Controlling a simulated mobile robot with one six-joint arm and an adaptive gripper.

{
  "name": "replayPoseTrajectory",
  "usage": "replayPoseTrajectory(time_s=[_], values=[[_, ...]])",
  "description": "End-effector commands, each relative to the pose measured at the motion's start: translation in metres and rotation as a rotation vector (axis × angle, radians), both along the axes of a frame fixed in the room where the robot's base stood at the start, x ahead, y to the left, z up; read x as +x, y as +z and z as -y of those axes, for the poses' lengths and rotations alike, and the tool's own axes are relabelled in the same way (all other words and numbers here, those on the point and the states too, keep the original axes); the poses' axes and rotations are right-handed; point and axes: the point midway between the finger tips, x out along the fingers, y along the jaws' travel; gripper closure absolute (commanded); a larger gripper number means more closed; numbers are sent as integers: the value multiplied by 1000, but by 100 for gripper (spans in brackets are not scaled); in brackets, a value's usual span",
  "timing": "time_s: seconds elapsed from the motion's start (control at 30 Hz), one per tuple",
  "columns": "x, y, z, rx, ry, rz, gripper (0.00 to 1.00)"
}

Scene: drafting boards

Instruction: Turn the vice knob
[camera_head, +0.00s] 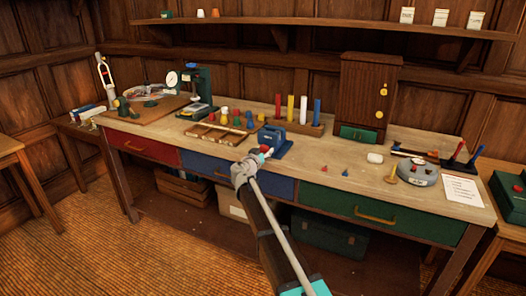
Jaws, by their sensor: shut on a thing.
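The blue vice (275,139) stands near the front edge of the workbench, left of the middle. Its red knob (265,149) faces the front and is mostly hidden by my gripper. My gripper (261,156) reaches in from the lower right and is shut on the knob, at the front of the vice. The exact finger contact is too small to make out.
The workbench (230,143) has red, blue and green drawers along its front. A wooden tray (213,134) and coloured pegs sit left of the vice. A rack with coloured rods (290,108) stands behind it.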

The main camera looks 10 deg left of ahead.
Motion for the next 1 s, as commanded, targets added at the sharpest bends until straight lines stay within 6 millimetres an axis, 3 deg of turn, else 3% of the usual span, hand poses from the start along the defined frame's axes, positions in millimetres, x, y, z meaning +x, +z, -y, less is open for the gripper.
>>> replayPoseTrajectory(time_s=[1.0], values=[[3,0,-3,-893,6,-316,82]])
